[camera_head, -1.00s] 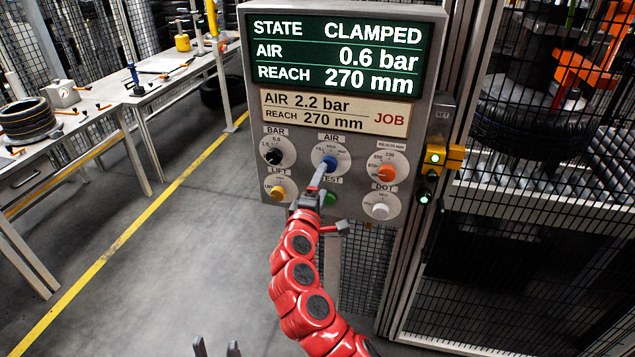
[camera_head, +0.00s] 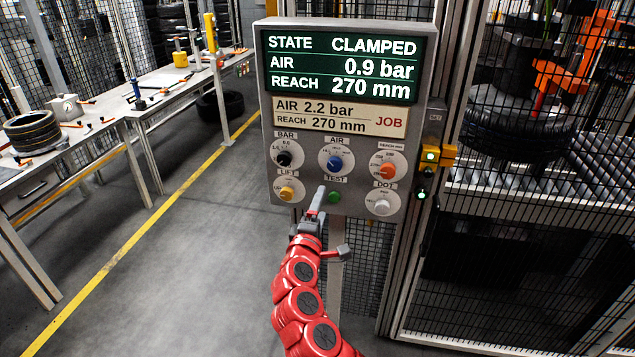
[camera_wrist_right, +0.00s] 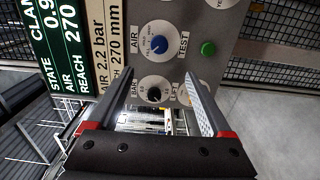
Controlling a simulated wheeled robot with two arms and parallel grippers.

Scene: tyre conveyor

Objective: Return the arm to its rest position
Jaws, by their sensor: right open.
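My right gripper (camera_head: 317,208) is in front of the lower part of the control panel (camera_head: 431,60), below the blue AIR knob (camera_head: 334,163) and just left of the green TEST button (camera_head: 334,197). In the right wrist view my right gripper (camera_wrist_right: 159,82) is open with nothing between its fingers. The AIR knob (camera_wrist_right: 159,46) and the TEST button (camera_wrist_right: 208,48) show beyond the fingertips, apart from them. The screen (camera_head: 342,65) reads CLAMPED, AIR 0.9 bar, REACH 270 mm. My left gripper is out of view.
The job card (camera_head: 340,117) reads AIR 2.2 bar, REACH 270 mm. A mesh fence (camera_head: 535,215) stands right of the panel, with a tyre (camera_head: 520,130) behind it. Workbenches (camera_head: 105,105) stand at the left. The floor (camera_head: 190,255) between is clear.

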